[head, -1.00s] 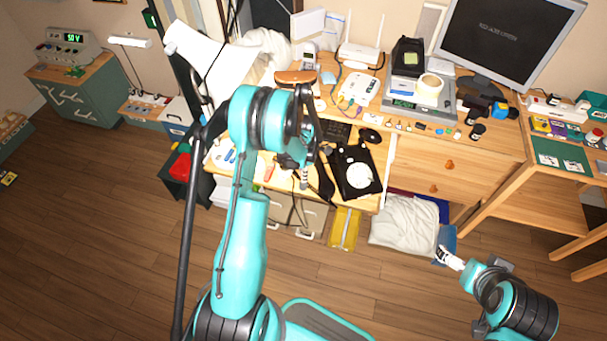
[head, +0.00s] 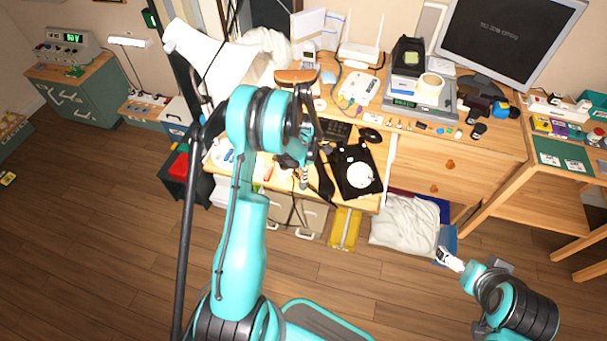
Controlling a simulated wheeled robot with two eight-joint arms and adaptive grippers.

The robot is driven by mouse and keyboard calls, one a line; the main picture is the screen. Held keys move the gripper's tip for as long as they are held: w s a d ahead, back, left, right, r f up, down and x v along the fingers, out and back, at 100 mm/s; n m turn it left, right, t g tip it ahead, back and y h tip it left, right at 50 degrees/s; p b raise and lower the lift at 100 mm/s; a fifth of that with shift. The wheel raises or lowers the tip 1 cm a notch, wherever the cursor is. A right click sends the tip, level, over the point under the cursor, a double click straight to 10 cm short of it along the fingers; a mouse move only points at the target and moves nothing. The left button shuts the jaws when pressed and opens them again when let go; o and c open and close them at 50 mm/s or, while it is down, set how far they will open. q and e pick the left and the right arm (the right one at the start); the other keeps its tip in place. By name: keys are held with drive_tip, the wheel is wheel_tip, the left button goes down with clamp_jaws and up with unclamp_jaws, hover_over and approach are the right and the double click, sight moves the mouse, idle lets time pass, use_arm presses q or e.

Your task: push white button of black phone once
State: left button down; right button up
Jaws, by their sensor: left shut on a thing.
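The black phone (head: 347,176) with a white round dial (head: 360,177) sits on the pull-out shelf of the wooden desk. Its black handset (head: 326,186) is off the body, slanting along the phone's left side. My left gripper (head: 304,181) is at the handset's left side, seemingly shut on it; the arm and the small size hide the exact contact. The white button is too small to make out. My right gripper (head: 446,257) is low at the right, in front of the desk and away from the phone; its jaws are unclear.
A black keyboard (head: 335,131) and mouse (head: 370,135) lie behind the phone. A white device (head: 358,88) and a scale (head: 420,99) stand on the desk top above. A white bag (head: 403,220) and a yellow item (head: 345,229) are below the shelf. The floor in front is clear.

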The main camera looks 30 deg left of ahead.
use_arm(q)
drive_tip(key=shift+f+b, duration=1.05)
drive_tip(key=shift+f, duration=0.25)
drive_tip(key=c, duration=1.5)
unclamp_jaws()
drive_tip(key=shift+o, duration=0.2)
drive_tip(key=shift+r, duration=0.1)
wheel_tip(320, 180, up, 12)
drive_tip(key=shift+f, duration=0.1)
